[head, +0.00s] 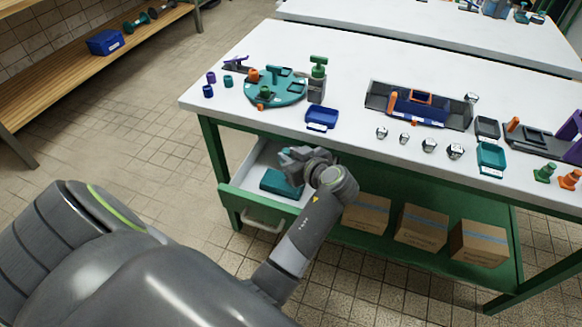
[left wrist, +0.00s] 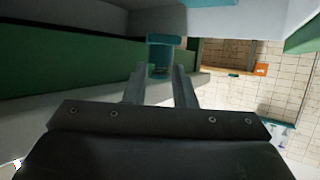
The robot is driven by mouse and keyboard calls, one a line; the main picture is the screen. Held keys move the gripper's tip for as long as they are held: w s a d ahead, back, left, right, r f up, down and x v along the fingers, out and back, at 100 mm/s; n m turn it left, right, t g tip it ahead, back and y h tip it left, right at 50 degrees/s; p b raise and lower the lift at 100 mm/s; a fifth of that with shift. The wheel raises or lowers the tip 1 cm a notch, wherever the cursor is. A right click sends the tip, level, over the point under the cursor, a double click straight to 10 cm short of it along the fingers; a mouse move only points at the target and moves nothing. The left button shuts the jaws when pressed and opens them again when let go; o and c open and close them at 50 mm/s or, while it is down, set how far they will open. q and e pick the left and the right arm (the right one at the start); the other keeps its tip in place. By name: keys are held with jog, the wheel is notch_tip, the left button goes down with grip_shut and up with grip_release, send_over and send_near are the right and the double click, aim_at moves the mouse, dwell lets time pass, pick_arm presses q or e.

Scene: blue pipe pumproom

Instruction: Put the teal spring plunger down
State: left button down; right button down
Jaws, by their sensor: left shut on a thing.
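My left gripper (head: 296,158) reaches over the open white drawer (head: 240,175) under the front edge of the workbench. In the left wrist view, the teal spring plunger (left wrist: 163,48) is at the tips of my left gripper's fingers (left wrist: 160,78), which are shut on it. Its wide teal head shows beyond the fingertips. The rest is dark and partly hidden. In the head view I cannot make out the plunger. A teal box or tray (head: 279,184) lies in the drawer beneath the gripper. My right gripper is not in view.
The white worktop (head: 350,75) holds a round teal fixture (head: 290,95), a blue tray (head: 321,120), a grey holder (head: 445,113) and several small metal parts. Cardboard boxes (head: 422,226) stand on the green lower shelf. The drawer front with its handle (head: 262,221) sticks out.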

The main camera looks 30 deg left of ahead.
pick_arm(q)
jog(key=shift+f, duration=2.1)
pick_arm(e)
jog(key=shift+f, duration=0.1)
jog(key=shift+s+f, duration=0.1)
pick_arm(q)
jog(key=c, duration=1.2)
grip_release()
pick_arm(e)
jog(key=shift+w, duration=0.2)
pick_arm(q)
jog(key=shift+r, duration=0.1)
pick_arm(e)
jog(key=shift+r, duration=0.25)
